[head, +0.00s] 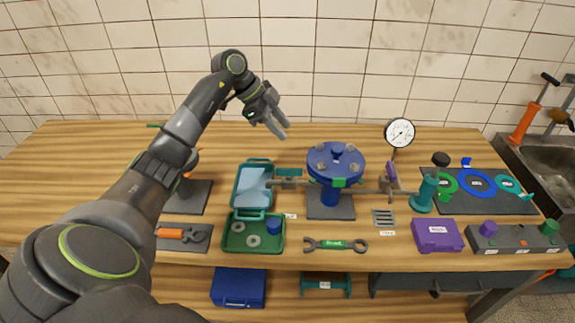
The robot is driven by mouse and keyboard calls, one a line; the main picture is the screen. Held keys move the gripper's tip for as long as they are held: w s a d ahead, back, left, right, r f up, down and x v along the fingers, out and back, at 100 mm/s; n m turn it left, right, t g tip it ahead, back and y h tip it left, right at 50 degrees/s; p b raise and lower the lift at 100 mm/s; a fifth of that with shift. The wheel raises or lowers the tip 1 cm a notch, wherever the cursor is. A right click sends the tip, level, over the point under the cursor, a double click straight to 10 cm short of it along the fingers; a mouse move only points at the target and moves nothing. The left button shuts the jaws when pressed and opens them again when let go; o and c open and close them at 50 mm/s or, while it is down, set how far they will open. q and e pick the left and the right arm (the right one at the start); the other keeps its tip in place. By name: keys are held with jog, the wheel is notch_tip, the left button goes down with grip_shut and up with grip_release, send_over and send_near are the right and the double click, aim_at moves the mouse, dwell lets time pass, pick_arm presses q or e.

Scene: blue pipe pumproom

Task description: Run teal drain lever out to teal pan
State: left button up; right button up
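The teal pan (240,203), with a pale blue inside, sits left of the blue round-topped vessel (336,165). A teal fitting with a flat top piece (288,172), which looks like the drain lever, is on the pipe leaving the vessel's left side, by the pan's right edge. Its exact angle is too small to tell. My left gripper (282,130) is raised above and behind the pan and fitting, near the tiled wall. Its fingers are apart with nothing between them, and it touches nothing. My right gripper is not in view.
A green tray (230,245) with rings and a blue cap is in front of the pan. A wrench (335,244) lies at the front edge. A dial gauge (399,133), teal post (424,195) and purple box (437,235) are to the right. The table's back strip is mostly clear.

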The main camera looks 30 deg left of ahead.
pick_arm(q)
jog(key=s+a+r+n+g+y, duration=0.2)
jog(key=a, duration=0.2)
jog(key=p, duration=0.5)
send_near(289, 169)
jog(key=x, duration=0.8)
jog(key=shift+w+f, duration=0.1)
jog(key=shift+f, duration=0.25)
grip_shut()
